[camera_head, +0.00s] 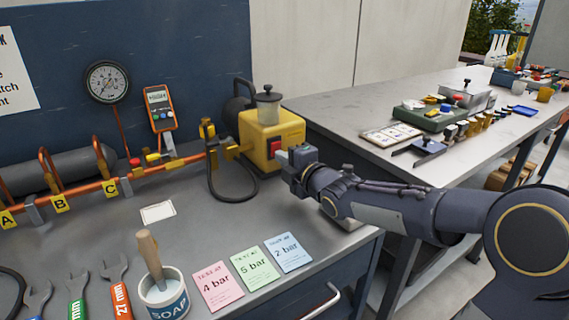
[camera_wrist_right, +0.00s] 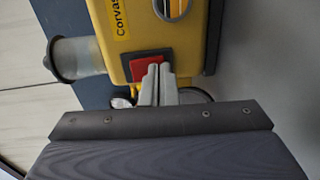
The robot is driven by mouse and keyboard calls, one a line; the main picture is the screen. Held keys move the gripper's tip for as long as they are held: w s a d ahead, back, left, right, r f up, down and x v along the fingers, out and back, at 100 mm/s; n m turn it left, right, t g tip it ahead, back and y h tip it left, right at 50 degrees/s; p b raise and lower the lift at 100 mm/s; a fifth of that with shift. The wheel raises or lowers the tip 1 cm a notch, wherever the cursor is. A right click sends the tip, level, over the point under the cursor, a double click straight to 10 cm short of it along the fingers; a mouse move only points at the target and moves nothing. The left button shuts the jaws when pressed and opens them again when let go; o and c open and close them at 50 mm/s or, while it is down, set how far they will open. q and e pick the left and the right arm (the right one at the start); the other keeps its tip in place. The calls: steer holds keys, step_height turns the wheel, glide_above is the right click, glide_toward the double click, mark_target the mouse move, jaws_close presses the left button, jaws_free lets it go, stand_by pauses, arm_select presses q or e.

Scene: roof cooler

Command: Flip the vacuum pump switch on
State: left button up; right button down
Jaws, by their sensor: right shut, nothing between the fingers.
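The yellow vacuum pump (camera_head: 259,136) stands at the back right of the near bench, with a clear jar on top. Its red switch (camera_head: 275,147) sits on the front face in a dark frame. My right gripper (camera_head: 287,158) is shut and empty, right at the switch. In the right wrist view the switch (camera_wrist_right: 146,72) shows beside the shut fingertips (camera_wrist_right: 158,70), which overlap its edge. I cannot tell for sure whether they touch it or which way the switch is tipped. My left gripper is not in view.
A black hose (camera_head: 236,200) loops from the pump over the bench. An orange pipe (camera_head: 133,182) with valves, a gauge (camera_head: 106,82) and an orange meter (camera_head: 159,107) are to the left. Pressure cards (camera_head: 254,268) and a soap pot (camera_head: 165,300) lie in front. A second bench (camera_head: 330,125) stands right.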

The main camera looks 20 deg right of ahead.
steer(key=s, duration=0.2)
steer(key=s+p, duration=0.1)
steer(key=s, duration=0.1)
steer(key=s+d, duration=0.1)
steer(key=s, duration=0.1)
steer(key=shift+s+r, duration=0.35)
steer(key=shift+r, duration=0.05)
steer(key=shift+s, duration=0.55)
